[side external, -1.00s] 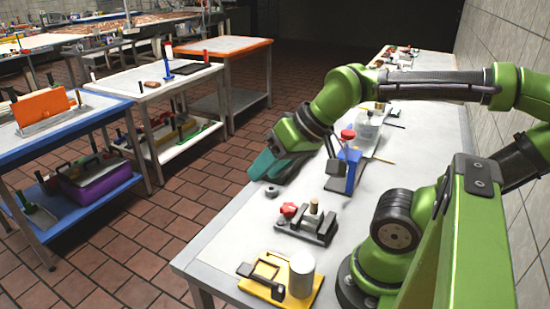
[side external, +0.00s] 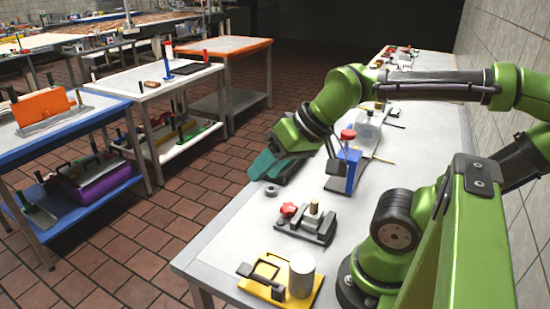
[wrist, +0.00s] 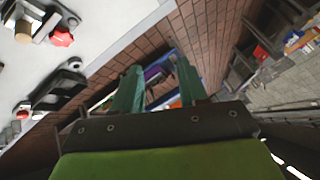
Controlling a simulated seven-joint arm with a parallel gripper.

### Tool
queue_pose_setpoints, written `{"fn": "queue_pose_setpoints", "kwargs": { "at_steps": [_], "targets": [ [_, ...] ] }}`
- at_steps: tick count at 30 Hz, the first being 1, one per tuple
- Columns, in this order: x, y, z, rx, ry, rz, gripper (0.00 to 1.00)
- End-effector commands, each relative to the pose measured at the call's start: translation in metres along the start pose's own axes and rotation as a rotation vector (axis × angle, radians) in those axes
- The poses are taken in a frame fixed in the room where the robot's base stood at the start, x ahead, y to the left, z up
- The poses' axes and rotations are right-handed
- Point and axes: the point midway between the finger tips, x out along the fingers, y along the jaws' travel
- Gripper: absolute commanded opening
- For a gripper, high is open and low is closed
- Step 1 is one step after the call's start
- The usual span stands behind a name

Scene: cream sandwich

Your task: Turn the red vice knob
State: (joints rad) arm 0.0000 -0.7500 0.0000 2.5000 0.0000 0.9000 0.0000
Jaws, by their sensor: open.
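The red vice knob (side external: 288,210) sits at the left end of a small grey vice (side external: 305,229) on the light workbench. A short wooden peg (side external: 315,206) stands upright at the vice. In the wrist view, a red knob (wrist: 61,37) shows at the upper left beside a wooden peg (wrist: 23,31). My gripper (side external: 268,167) hangs over the bench's left edge, beyond the knob and apart from it. In the wrist view, its two teal fingers are spread with nothing between them (wrist: 158,72), and they point over the floor.
A dark ring (side external: 272,190) lies near the gripper. A blue block-like fixture (side external: 351,172) with a red top stands behind the vice. Bare benchtop (side external: 226,236) lies left of the vice.

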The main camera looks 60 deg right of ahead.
Motion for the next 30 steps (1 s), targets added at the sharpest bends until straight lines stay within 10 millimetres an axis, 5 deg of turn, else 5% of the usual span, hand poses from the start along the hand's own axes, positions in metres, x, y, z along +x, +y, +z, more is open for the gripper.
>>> {"fn": "queue_pose_setpoints", "kwargs": {
  "at_steps": [2,9,16,21,30],
  "targets": [
    [0.0,0.0,0.0,0.0,0.0,0.0,0.43],
    [0.015,0.011,-0.007,0.042,-0.064,0.03,0.73],
    [0.042,0.079,-0.044,-0.123,-0.317,0.185,0.73],
    [0.042,0.135,-0.061,-0.374,-0.534,0.252,0.73],
    [0.032,0.147,-0.062,-0.593,-0.632,0.209,0.73]
  ]
}}
